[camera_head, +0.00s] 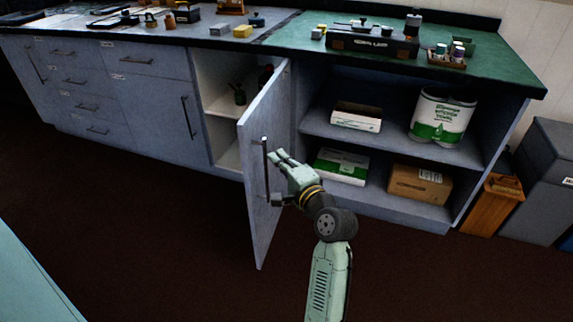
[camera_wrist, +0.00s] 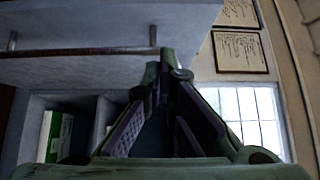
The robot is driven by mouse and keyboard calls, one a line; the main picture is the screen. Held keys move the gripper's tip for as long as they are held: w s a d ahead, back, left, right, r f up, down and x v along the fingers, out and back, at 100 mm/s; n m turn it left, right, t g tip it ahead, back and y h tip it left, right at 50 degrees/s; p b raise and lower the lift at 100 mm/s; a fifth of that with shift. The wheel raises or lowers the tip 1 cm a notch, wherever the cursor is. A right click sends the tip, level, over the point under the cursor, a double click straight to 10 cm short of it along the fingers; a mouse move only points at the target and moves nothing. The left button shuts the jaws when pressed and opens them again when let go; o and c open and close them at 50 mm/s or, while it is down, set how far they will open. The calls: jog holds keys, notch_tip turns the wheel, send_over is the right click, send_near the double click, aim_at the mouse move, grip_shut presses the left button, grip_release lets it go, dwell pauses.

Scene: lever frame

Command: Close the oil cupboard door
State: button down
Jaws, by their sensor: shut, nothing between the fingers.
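The oil cupboard door (camera_head: 256,215) is a grey panel standing open, swung out from the counter's front, with its hinge side toward the right of the opening. A dark upright bar handle (camera_head: 265,160) is on its face. My gripper (camera_head: 277,154) is shut and empty, beside the door's handle side at about the height of the handle. In the wrist view the shut fingertips (camera_wrist: 166,66) lie close to the end of the handle bar (camera_wrist: 80,51), with the door face (camera_wrist: 100,72) behind. I cannot tell whether they touch. Behind the door, the open cupboard (camera_head: 224,157) shows a dark green bottle (camera_head: 240,94).
Right of the door, open shelves hold a paper towel pack (camera_head: 441,116) and boxes, including a brown carton (camera_head: 420,184). A wooden bin (camera_head: 491,205) and a grey bin (camera_head: 540,180) stand farther right. Closed drawers (camera_head: 88,85) are at left. The floor (camera_head: 180,240) ahead is clear.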

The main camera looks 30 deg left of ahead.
aim_at(250, 141)
jog(key=shift+a+p, duration=0.8)
jog(key=shift+a, duration=2.45)
